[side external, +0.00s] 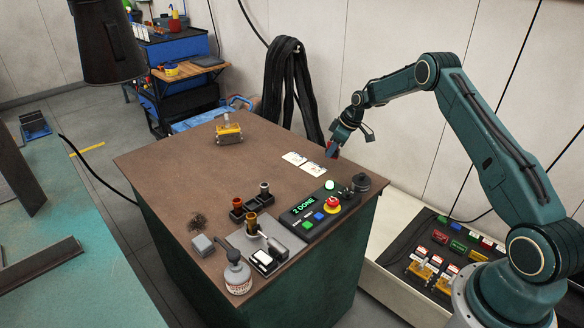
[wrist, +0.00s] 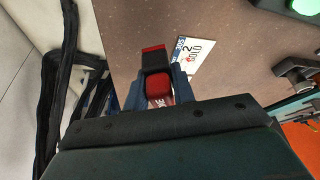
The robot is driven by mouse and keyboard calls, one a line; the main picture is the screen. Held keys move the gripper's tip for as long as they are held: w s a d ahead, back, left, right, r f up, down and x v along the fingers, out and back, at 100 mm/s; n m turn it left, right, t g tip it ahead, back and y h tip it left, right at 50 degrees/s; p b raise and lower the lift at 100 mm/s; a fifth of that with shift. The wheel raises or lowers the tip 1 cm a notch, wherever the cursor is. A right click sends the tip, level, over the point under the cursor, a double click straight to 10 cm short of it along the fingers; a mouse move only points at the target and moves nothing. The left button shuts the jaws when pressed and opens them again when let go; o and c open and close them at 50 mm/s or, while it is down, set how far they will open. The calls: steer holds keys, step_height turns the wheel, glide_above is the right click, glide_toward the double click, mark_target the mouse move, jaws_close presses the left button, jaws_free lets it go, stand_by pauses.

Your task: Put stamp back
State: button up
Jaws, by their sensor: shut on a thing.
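My gripper (side external: 335,145) hangs at the far right edge of the brown table. In the wrist view my gripper (wrist: 160,92) is shut on a small black and red block with white lettering, which looks like the stamp (wrist: 155,60). In the side view only a little red of the stamp (side external: 332,153) shows under my fingers. Its height above the table is hard to tell.
A control panel (side external: 318,210) with "2 DONE" and a red button sits at the table's right edge. A yellow-topped device (side external: 229,132) is at the back. A dark tray (side external: 408,262) holds several coloured blocks below right.

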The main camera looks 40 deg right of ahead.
steer(key=shift+f, duration=1.7)
steer(key=shift+f, duration=0.15)
steer(key=o, duration=0.8)
steer(key=v, duration=1.2)
steer(key=shift+r, duration=0.2)
